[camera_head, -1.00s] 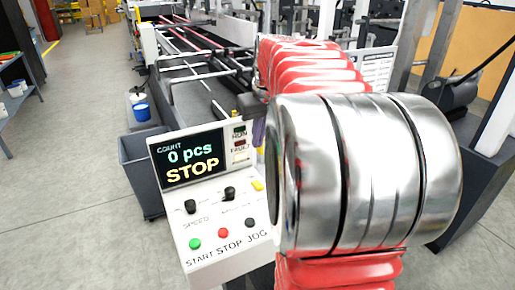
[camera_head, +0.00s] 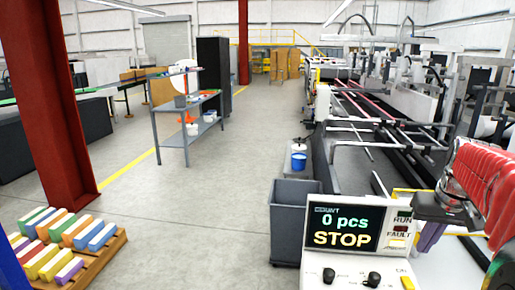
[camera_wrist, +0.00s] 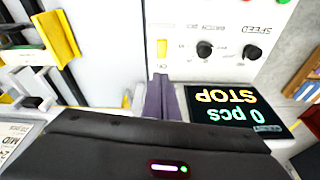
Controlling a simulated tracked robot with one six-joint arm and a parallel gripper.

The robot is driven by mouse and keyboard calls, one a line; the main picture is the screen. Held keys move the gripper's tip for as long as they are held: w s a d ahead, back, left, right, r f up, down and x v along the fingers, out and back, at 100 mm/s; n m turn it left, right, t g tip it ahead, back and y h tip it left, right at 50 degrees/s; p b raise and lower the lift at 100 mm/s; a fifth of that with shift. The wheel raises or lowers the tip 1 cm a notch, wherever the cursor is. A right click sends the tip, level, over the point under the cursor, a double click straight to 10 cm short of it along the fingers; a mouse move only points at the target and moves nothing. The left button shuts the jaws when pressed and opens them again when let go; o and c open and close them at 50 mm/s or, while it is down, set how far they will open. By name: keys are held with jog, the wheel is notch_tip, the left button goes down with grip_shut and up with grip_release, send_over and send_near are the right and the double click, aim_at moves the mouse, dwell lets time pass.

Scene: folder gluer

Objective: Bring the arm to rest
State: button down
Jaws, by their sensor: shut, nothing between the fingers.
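My gripper (camera_head: 432,236) is at the right of the head view, its purple fingers pointing down beside the control panel. In the wrist view my gripper's purple fingers (camera_wrist: 160,100) are shut together with nothing between them. My red and silver arm runs in from the right edge of the head view, partly cut off. The control panel (camera_head: 315,262) has a screen (camera_head: 342,228) reading "0 pcs" and "STOP". The screen also shows upside down in the wrist view (camera_wrist: 232,106), right of the fingers, with the panel's knobs above it.
The folder gluer (camera_head: 375,130) stretches back behind the panel. A grey bin (camera_head: 292,215) and a blue-and-white bucket (camera_head: 299,160) stand left of it. A pallet of coloured cartons (camera_head: 62,245), a red column (camera_head: 50,110) and a shelf (camera_head: 187,110) are at left. The floor between is clear.

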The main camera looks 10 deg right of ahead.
jog(key=s+a+f+n+t, duration=0.1)
jog(key=s+a, duration=0.3)
jog(key=a, duration=0.6)
jog(key=s+a+f+n+t, duration=0.1)
jog(key=s+a, duration=0.4)
jog(key=a, duration=0.5)
jog(key=s+a+f+n+y, duration=0.1)
jog(key=s+a, duration=0.4)
jog(key=a, duration=0.5)
jog(key=shift+a+f+n+t, duration=0.15)
jog(key=shift+f+n+t, duration=0.25)
jog(key=shift+f+n, duration=0.4)
